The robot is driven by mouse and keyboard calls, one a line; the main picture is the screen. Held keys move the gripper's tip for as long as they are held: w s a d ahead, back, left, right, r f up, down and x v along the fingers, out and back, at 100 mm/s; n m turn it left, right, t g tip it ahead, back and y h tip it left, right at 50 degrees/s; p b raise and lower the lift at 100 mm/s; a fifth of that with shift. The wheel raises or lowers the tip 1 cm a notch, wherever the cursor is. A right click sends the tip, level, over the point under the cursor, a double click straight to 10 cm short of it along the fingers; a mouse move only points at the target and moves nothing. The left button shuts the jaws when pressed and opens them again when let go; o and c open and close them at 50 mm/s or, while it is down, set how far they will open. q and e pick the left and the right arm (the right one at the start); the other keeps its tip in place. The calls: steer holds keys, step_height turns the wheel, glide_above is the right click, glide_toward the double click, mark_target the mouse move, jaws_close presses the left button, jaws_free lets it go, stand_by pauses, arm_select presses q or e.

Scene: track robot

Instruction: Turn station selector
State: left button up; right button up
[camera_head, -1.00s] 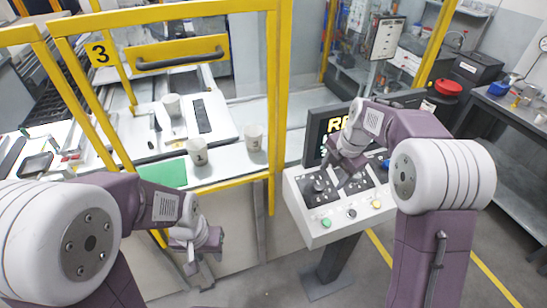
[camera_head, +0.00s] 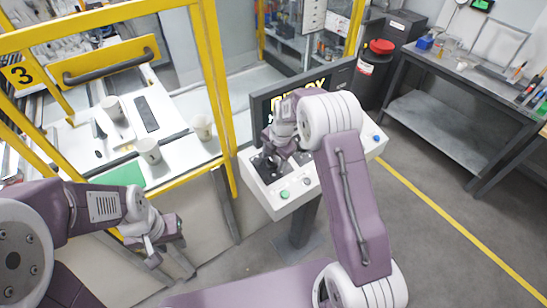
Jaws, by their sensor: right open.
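A white sloped control panel (camera_head: 253,196) stands on a dark post right of the yellow guard frame. Its dark upper plate carries the selector area, with a black knob (camera_head: 259,162) showing at the left. A green button (camera_head: 284,194) and a white button are on its front strip. My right gripper (camera_head: 272,163) is open, low over the dark plate close beside the knob; whether it touches the knob is hidden. My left gripper (camera_head: 152,258) hangs in front of the guard frame, away from the panel; its jaw opening is unclear.
A screen (camera_head: 262,106) with yellow letters stands behind the panel, partly covered by my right arm. Left, white cups (camera_head: 148,150) and a green mat (camera_head: 122,176) lie behind the yellow frame (camera_head: 221,90). A grey bench (camera_head: 455,112) stands right; floor between is clear.

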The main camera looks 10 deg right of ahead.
steer(key=shift+w+a+f, duration=0.1)
steer(key=shift+w, duration=0.05)
steer(key=c, duration=0.3)
jaws_close()
